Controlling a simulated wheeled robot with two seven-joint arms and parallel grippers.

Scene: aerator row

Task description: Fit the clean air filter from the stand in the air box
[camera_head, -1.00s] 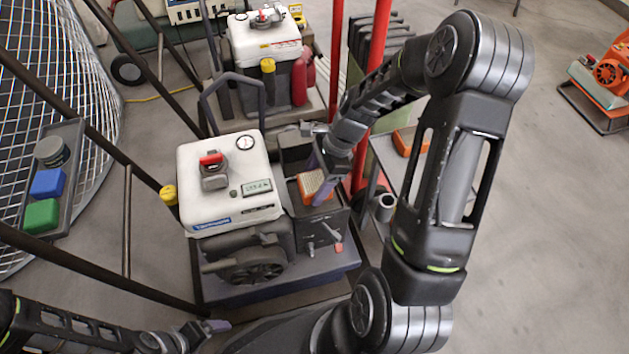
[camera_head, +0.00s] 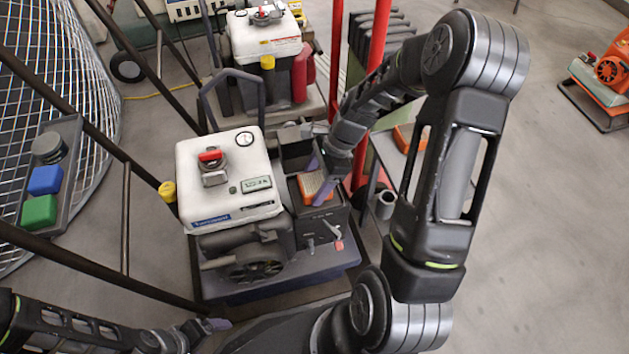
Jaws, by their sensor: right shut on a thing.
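My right gripper (camera_head: 318,180) reaches down at the dark air box (camera_head: 322,228) on the right side of the near white-topped machine (camera_head: 222,190). It is shut on an orange air filter (camera_head: 313,185), which is at the open top of the box. The fingers hide part of the filter, and I cannot tell whether it is fully seated. Another orange filter (camera_head: 403,138) lies on the grey stand (camera_head: 402,172) to the right, partly behind my arm. My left gripper (camera_head: 218,324) is low at the left, away from the box; its finger gap is unclear.
A lever with a red tip (camera_head: 338,245) is on the box front. A second white-topped machine (camera_head: 265,40) stands behind. Red posts (camera_head: 378,50) rise near my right arm. Dark rails and a tray with blue and green blocks (camera_head: 45,180) are at left.

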